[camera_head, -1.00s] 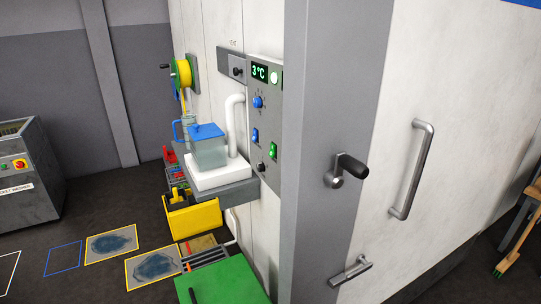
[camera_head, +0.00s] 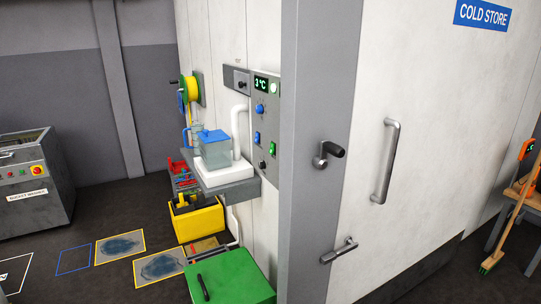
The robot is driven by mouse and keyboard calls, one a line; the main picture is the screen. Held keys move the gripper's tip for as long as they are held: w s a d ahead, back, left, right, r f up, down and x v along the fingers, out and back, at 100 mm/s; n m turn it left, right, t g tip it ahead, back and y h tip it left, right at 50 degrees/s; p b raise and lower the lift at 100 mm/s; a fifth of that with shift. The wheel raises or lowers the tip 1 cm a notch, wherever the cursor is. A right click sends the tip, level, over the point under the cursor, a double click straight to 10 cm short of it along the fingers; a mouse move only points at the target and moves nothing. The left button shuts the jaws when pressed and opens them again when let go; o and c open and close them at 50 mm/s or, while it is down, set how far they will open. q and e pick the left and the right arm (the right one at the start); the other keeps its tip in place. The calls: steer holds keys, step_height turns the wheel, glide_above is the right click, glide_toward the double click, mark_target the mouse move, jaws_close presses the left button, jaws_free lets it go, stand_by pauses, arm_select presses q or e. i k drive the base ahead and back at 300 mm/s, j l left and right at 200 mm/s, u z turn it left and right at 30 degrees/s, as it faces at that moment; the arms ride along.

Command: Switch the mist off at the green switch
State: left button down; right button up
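The green switch (camera_head: 273,148) sits on the grey control panel (camera_head: 266,171), left of the cold store door frame. It shows a lit green face; its exact rocker position is too small to tell. A blue switch (camera_head: 257,138) is beside it on the left, with a blue knob (camera_head: 260,109) above and a black knob (camera_head: 263,165) below. A display (camera_head: 261,84) at the panel's top reads 3 °C. The mist unit, a clear tank with a blue lid (camera_head: 214,142) on a white base, stands on a shelf left of the panel. Neither of my grippers shows.
The cold store door (camera_head: 440,110) with its long handle (camera_head: 386,160) fills the right. A green box (camera_head: 232,278) and a yellow crate (camera_head: 200,224) stand on the floor below the shelf. A broom (camera_head: 508,225) leans at far right.

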mark_target(272, 150)
steer(key=z, duration=2.1)
steer(key=k+j, duration=0.15)
steer(key=j, duration=0.25)
steer(key=k+j, duration=0.15)
steer(key=j, duration=0.3)
steer(key=k+j, duration=0.15)
steer(key=j, duration=0.25)
steer(key=k+j, duration=0.15)
steer(key=j, duration=0.25)
steer(key=k+j, duration=0.15)
steer(key=j, duration=0.3)
steer(key=k+j, duration=0.15)
steer(key=j, duration=0.25)
steer(key=k+j, duration=0.1)
steer(key=j, duration=0.3)
steer(key=k+j, duration=0.15)
steer(key=j, duration=0.25)
